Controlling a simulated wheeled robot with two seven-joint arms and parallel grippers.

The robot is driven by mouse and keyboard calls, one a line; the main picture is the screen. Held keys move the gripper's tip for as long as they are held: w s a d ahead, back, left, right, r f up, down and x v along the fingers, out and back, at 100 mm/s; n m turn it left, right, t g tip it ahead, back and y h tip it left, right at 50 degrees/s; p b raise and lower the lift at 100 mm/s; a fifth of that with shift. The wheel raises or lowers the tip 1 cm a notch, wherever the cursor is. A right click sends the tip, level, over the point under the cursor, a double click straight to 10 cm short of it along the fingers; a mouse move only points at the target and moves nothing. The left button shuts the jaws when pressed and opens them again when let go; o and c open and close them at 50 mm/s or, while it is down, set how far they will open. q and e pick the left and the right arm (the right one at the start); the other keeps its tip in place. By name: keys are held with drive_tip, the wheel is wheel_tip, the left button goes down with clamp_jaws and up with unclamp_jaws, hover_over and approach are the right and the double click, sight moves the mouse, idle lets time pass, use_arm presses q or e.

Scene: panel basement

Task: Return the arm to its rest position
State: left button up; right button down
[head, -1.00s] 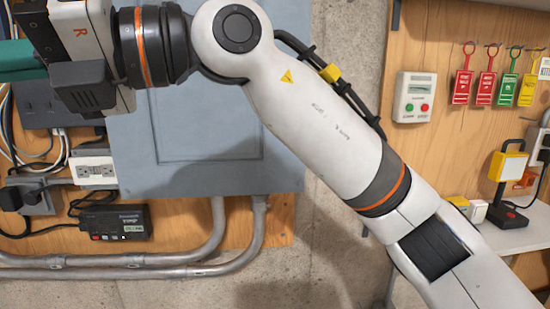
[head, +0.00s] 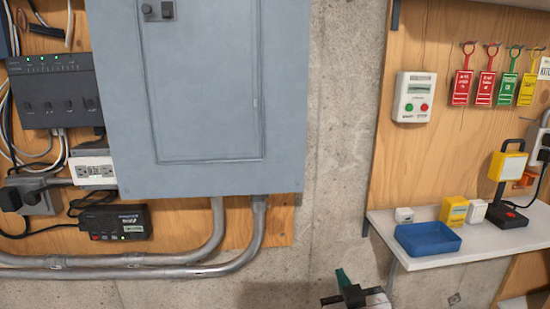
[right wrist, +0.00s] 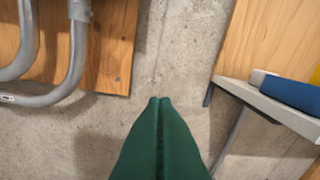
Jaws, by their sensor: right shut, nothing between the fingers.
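My right gripper (head: 342,276) shows at the bottom edge of the head view, with a dark green fingertip pointing up and part of its white and black body. In the right wrist view its two green fingers (right wrist: 160,102) are pressed together with nothing between them. They are apart from everything, in front of bare concrete wall. Most of my right arm is out of the head view. My left gripper is in neither view.
A grey electrical panel (head: 208,180) hangs on the wall, with conduits (head: 130,261) below it. To the right, a white shelf (head: 460,258) holds a blue tray (head: 428,238) and a work lamp (head: 508,170). Lockout tags (head: 487,88) hang above. Bare concrete lies between.

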drive_tip(key=s+d+f+m+g, duration=0.1)
drive_tip(key=s+d+f+g, duration=0.15)
drive_tip(key=s+f, duration=0.45)
drive_tip(key=s+d+f+g, duration=0.2)
drive_tip(key=s+f+g, duration=0.25)
drive_tip(key=f, duration=0.35)
drive_tip(key=s+d+f+g, duration=0.1)
drive_tip(key=s+f+g, duration=0.25)
drive_tip(key=s, duration=0.55)
drive_tip(key=s+d+f+g, duration=0.2)
drive_tip(key=s+f+g, duration=0.15)
drive_tip(key=s, duration=0.45)
wheel_tip(320, 180, down, 30)
drive_tip(key=s+b, duration=0.2)
drive_tip(key=s+d+f+g, duration=0.2)
drive_tip(key=s+f, duration=1.3)
drive_tip(key=shift+s+d+f+n+h, duration=0.2)
drive_tip(key=shift+s+d+n+h, duration=0.1)
drive_tip(key=shift+h, duration=0.1)
